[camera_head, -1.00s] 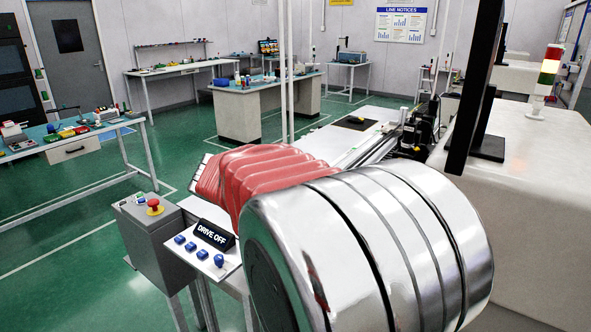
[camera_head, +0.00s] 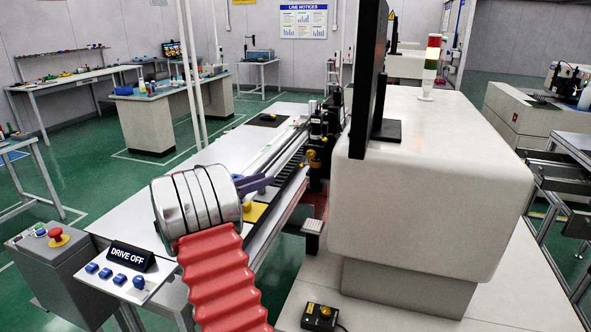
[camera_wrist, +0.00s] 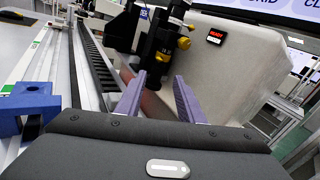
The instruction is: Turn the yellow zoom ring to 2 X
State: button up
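The black lens tube (camera_wrist: 158,52) stands upright ahead of my gripper in the wrist view, with yellow knobs at its side and yellow marks too small to read. A yellow part (camera_head: 312,158) shows low on the black camera assembly (camera_head: 321,125) in the head view. I cannot tell which yellow part is the zoom ring, or its setting. My gripper (camera_wrist: 158,88) has its two purple fingers apart, with nothing held between them, below and in front of the tube. It also shows in the head view (camera_head: 264,182), left of the assembly.
A dark linear rail (camera_wrist: 92,65) runs beside the lens. A blue clamp (camera_wrist: 30,103) sits at the left. The white machine housing (camera_head: 430,170) and black monitor (camera_head: 368,75) stand right. A "DRIVE OFF" sign (camera_head: 132,256) and control box (camera_head: 60,270) stand front left.

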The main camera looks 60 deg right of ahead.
jog(key=shift+d, duration=0.15)
send_near(311, 164)
jog(key=d, duration=0.5)
jog(key=shift+s+a+f, duration=0.1)
jog(key=shift+s+a, duration=0.05)
jog(key=shift+s, duration=0.25)
jog(key=shift+c, duration=0.7)
grip_shut()
